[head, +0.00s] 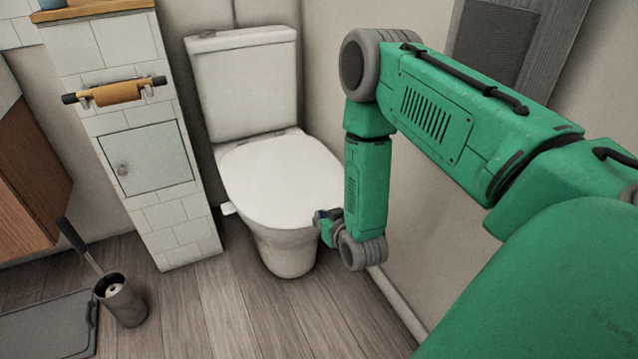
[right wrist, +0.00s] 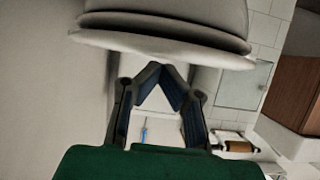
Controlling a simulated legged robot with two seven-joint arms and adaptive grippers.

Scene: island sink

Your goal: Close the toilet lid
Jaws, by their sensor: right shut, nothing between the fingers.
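The white toilet (head: 290,240) stands against the back wall, and its lid (head: 283,178) lies down flat over the bowl. My right gripper (head: 324,222) is at the front right edge of the toilet, low beside the rim. In the upside-down right wrist view, the lid and seat edge (right wrist: 120,42) crosses the top of the picture. The right gripper's fingers (right wrist: 162,70) meet at their tips there, shut and empty, close to the lid edge; whether they touch it I cannot tell. My left gripper is not in view.
The cistern (head: 245,85) rises behind the lid. A tiled column with a small door (head: 150,160) and a paper holder (head: 115,93) stands to the left. A toilet brush holder (head: 120,300) and a grey mat (head: 45,325) are on the wooden floor. The wall is close on the right.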

